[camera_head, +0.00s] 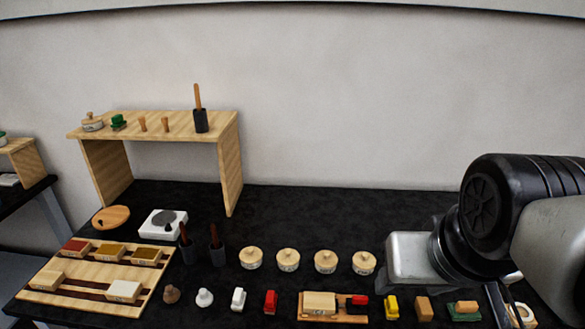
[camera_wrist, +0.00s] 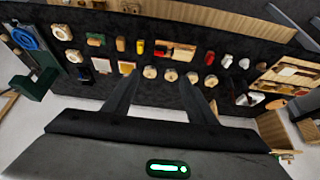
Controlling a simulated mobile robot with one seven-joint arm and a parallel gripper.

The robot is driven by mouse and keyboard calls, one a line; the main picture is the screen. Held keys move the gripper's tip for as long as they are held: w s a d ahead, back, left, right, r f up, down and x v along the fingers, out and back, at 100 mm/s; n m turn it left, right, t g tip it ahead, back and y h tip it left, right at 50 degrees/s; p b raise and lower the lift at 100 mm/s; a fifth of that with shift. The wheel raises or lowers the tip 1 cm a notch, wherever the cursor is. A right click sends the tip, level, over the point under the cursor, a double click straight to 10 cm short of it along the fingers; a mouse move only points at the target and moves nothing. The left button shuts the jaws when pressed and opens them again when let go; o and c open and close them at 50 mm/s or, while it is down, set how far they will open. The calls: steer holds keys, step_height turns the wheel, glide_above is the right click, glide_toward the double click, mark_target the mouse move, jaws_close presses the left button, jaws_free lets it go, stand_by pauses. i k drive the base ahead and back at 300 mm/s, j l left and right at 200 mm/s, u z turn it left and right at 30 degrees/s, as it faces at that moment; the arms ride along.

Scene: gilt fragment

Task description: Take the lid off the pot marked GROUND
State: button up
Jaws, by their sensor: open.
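A row of several small pots with round wooden lids and knobs stands on the black table, from the left one (camera_head: 252,258) to the right one (camera_head: 363,263). White labels show on their fronts, but the lettering is too small to read, so I cannot tell which is GROUND. Another lidded pot (camera_head: 92,123) stands on the wooden shelf. The row also shows in the wrist view, with one pot (camera_wrist: 150,73) near the fingers. My gripper (camera_wrist: 163,83) is open and empty, apart from the pots. In the head view my arm is at the right.
A wooden shelf (camera_head: 228,160) stands at the back left. A slotted wooden tray (camera_head: 88,285) with blocks lies at front left. Two dark holders (camera_head: 217,252) stand left of the pots. Small items, including a red one (camera_head: 270,301), line the front. Table behind the pots is clear.

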mark_target(251, 255)
steer(key=j+z, duration=0.4)
steer(key=j, duration=1.25)
steer(key=i+j, duration=0.05)
